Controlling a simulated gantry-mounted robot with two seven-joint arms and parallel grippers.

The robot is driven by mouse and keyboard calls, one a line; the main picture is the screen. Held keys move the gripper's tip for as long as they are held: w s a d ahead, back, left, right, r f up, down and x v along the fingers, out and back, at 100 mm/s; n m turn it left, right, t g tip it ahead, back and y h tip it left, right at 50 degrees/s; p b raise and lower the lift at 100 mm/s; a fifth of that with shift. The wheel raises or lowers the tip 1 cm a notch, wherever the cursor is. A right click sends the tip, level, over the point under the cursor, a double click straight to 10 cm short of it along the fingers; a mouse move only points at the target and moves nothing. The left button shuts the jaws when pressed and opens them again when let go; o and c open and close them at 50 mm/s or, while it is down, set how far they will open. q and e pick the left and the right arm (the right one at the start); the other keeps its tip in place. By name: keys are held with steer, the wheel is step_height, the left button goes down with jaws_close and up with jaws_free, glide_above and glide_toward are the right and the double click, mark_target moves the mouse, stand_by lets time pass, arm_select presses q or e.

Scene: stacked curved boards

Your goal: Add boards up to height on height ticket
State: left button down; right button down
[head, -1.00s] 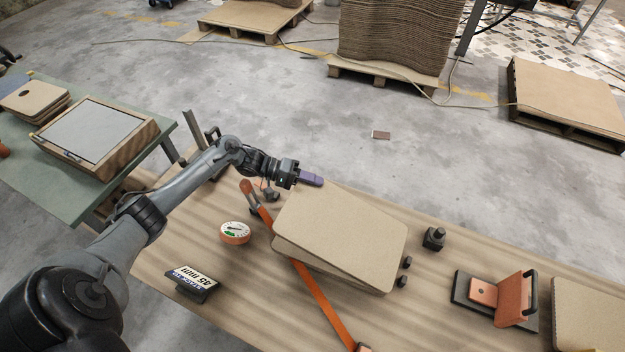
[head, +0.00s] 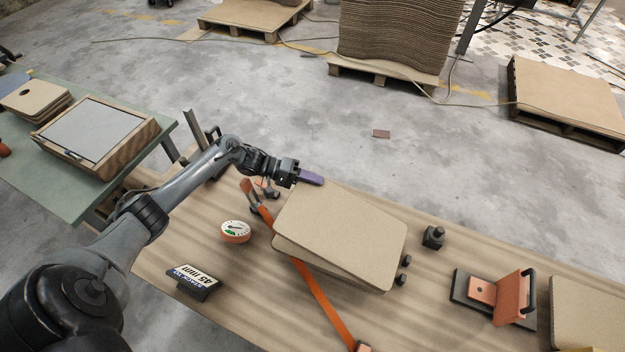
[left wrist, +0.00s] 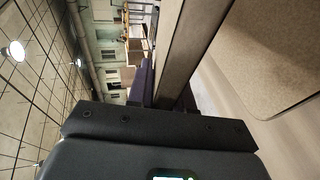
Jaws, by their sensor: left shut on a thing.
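My left gripper (head: 311,178) is shut on the far left edge of a tan board (head: 345,235). This board lies skewed over another board (head: 325,268), whose edge shows below it at the front and left. In the left wrist view the held board's edge (left wrist: 190,45) runs up from between the fingers. Whether the held board rests fully on the one below is hard to tell. A height ticket (head: 193,277) reading 45 mm stands at the front left of the bench. More tan boards (head: 590,315) lie at the right edge. My right gripper is not in view.
An orange strap (head: 322,305) runs under the boards. A round dial gauge (head: 235,231) sits to their left. Small black posts (head: 433,238) stand to their right, and an orange-and-black fixture (head: 500,297) lies farther right. A green table (head: 75,185) stands at left.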

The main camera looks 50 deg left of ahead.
arm_select(q)
steer(key=shift+f, duration=0.35)
stand_by(1.0)
steer(key=c, duration=1.1)
jaws_free()
steer(key=shift+c, duration=0.2)
steer(key=shift+a, duration=0.1)
steer(key=shift+p+v, duration=0.35)
steer(key=shift+v, duration=0.85)
steer(key=shift+p+v, duration=0.45)
steer(key=shift+v, duration=1)
steer(key=shift+o, duration=0.2)
